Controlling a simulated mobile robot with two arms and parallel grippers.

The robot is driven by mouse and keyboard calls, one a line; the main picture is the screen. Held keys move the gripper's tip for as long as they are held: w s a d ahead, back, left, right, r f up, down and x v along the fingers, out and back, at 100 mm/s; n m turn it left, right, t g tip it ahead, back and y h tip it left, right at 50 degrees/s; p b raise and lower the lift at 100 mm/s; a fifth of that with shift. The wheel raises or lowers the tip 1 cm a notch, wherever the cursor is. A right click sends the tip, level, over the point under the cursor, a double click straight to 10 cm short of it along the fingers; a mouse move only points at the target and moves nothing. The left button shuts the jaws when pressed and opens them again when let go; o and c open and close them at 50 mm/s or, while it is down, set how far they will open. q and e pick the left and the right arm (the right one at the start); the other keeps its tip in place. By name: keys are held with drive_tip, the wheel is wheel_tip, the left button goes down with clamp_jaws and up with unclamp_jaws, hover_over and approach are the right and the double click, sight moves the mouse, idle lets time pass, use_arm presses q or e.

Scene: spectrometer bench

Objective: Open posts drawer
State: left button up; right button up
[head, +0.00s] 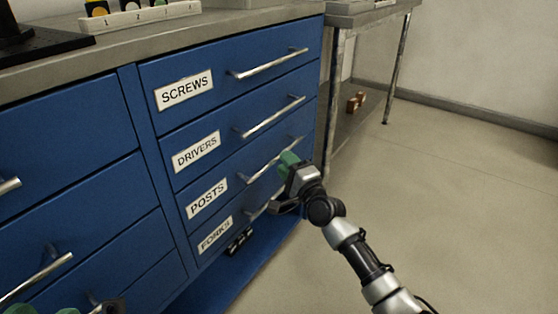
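The posts drawer (232,188) is the third blue drawer down in the labelled stack, with a white POSTS label (207,199). Its front looks flush with the drawers above, so it appears shut. Its silver bar handle (262,168) runs toward my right gripper (287,163). The green fingertip of my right gripper overlaps the handle's right part; I cannot tell whether it touches, or whether the fingers are closed around the bar. Only green and dark parts of my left gripper (66,311) show at the bottom left edge, cut off by the frame.
The SCREWS drawer (225,75) and DRIVERS drawer (235,128) are above, and the FORKS drawer (216,235) is below, partly hidden by my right arm. The grey worktop (150,38) runs above. Open floor (450,180) lies to the right, beside a metal-legged table (375,13).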

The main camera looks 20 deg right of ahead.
drive_tip(key=shift+b+x, duration=0.45)
drive_tip(key=shift+x, duration=1.4)
clamp_jaws()
drive_tip(key=shift+f, duration=0.1)
